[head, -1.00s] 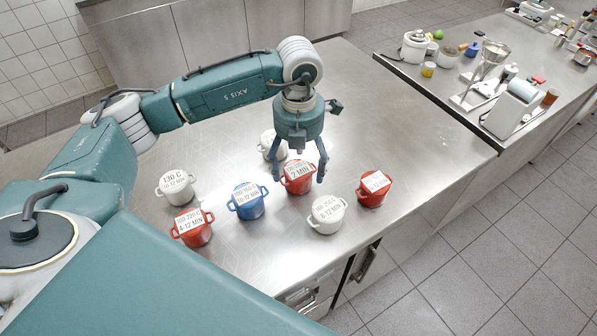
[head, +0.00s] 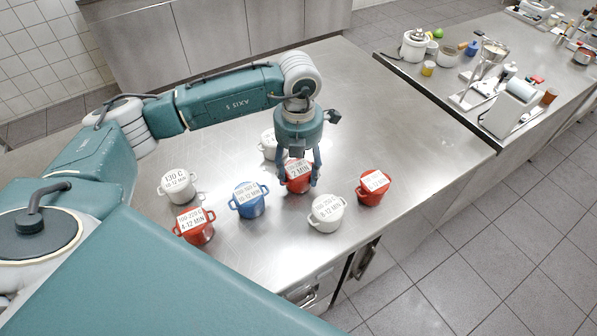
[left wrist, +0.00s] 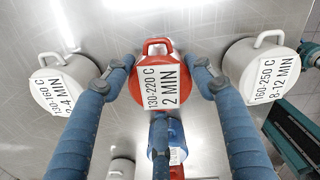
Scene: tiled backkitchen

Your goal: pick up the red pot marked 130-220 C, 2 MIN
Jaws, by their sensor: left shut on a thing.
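The red pot marked 130-220 C, 2 MIN (head: 298,186) stands upright on the steel counter among other small pots. In the left wrist view the red pot (left wrist: 165,85) is centred, with its label readable and a handle loop at the top. My left gripper (head: 301,180) points down over it and is shut on its body, one finger on each side. In the left wrist view the gripper's blue fingers (left wrist: 161,66) flank the pot. I see no clear gap under the pot. My right gripper is not in view.
Close by stand a blue pot (head: 249,202), a white pot (head: 325,216), a red pot (head: 372,190) and a white pot (head: 268,147) behind. Further left are another red pot (head: 196,230) and white pot (head: 177,190). The steel counter (head: 400,120) is clear to the right.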

